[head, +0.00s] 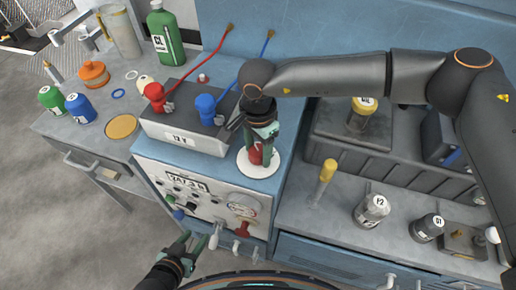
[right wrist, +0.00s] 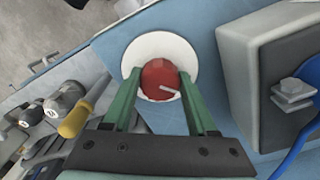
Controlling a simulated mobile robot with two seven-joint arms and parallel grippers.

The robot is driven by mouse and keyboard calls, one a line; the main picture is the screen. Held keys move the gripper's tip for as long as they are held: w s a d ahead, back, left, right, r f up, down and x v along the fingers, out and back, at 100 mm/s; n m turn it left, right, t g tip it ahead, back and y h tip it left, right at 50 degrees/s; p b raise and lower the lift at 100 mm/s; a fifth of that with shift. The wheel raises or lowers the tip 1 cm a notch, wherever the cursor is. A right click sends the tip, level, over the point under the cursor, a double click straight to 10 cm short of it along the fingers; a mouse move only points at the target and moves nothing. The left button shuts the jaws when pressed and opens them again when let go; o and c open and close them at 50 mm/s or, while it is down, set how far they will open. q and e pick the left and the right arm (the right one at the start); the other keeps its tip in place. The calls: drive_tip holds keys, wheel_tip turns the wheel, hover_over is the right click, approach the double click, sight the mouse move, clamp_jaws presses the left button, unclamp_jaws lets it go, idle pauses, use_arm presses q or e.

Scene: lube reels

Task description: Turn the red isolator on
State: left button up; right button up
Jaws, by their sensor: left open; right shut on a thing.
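The red isolator (head: 255,156) is a red knob on a round white plate (head: 246,169) on top of the blue cabinet. My right gripper (head: 262,137) comes down over it from above. In the right wrist view the red knob (right wrist: 160,76) sits between the two green fingers, which are shut on its sides. A small light-coloured bar shows on its top. My left gripper (head: 196,246) is open and empty, low in front of the cabinet's front panel.
A grey battery box (head: 185,140) with red and blue clamps (head: 205,103) stands left of the isolator. The front panel (head: 185,185) carries knobs, a gauge and a red handle (head: 243,228). Bottles and a yellow-handled tool (head: 327,170) are on the right bench.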

drive_tip(key=c, duration=0.3)
